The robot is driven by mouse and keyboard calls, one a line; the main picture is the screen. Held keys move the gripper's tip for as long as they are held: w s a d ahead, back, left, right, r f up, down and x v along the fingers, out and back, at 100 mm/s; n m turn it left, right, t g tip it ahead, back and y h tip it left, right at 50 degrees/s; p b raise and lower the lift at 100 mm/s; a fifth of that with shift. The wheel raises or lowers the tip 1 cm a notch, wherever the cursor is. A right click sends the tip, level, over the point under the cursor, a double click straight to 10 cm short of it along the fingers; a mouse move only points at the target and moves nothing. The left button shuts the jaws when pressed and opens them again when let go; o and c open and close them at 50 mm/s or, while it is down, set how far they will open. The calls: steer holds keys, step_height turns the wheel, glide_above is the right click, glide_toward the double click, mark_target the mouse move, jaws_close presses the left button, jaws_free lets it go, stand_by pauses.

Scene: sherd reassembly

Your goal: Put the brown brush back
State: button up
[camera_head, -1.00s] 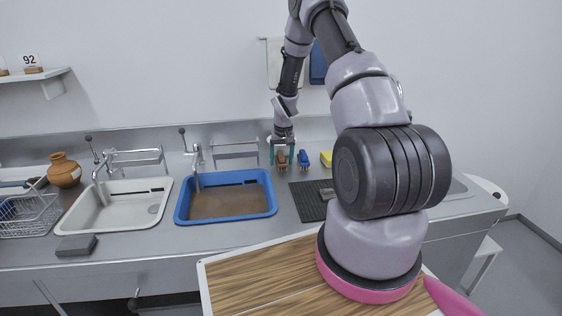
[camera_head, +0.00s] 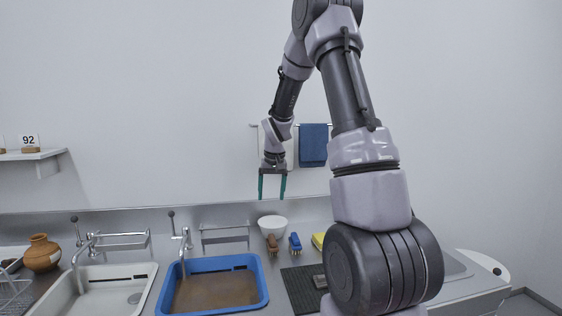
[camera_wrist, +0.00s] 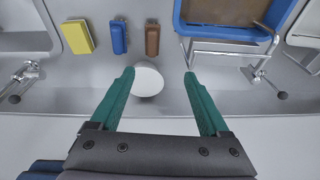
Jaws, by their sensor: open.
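The brown brush (camera_head: 272,244) stands on the steel counter, just right of the blue-rimmed basin and left of the blue brush (camera_head: 295,243). In the wrist view the brown brush (camera_wrist: 152,38) lies beyond the fingertips, beside the blue brush (camera_wrist: 119,37). My gripper (camera_head: 272,196) is raised above the counter in front of the wall, pointing down. Its green fingers are spread with nothing between them, as the wrist view also shows (camera_wrist: 158,78). It is apart from the brush.
A white bowl (camera_head: 272,226) stands behind the brown brush. A yellow sponge (camera_head: 318,240) is to the right, with a dark ribbed mat (camera_head: 299,288) in front. The blue basin (camera_head: 262,290) and its tap (camera_head: 184,240) are to the left. Towels (camera_head: 313,146) hang on the wall.

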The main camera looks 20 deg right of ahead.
steer(key=s+a+r+t, duration=0.1)
steer(key=s+a+r, duration=0.1)
steer(key=s+r, duration=0.55)
steer(key=s+a+r+t, duration=0.1)
steer(key=s+a+r, duration=0.2)
steer(key=s+r, duration=0.5)
steer(key=s+a+r+t+y, duration=0.1)
steer(key=s+a+r, duration=0.1)
steer(key=s, duration=0.5)
steer(key=s+a+r+m+t+y, duration=0.1)
steer(key=s+r, duration=0.3)
steer(key=s, duration=0.3)
steer(key=shift+s+a+t, duration=0.3)
steer(key=shift+s+a, duration=0.1)
steer(key=shift+d, duration=0.1)
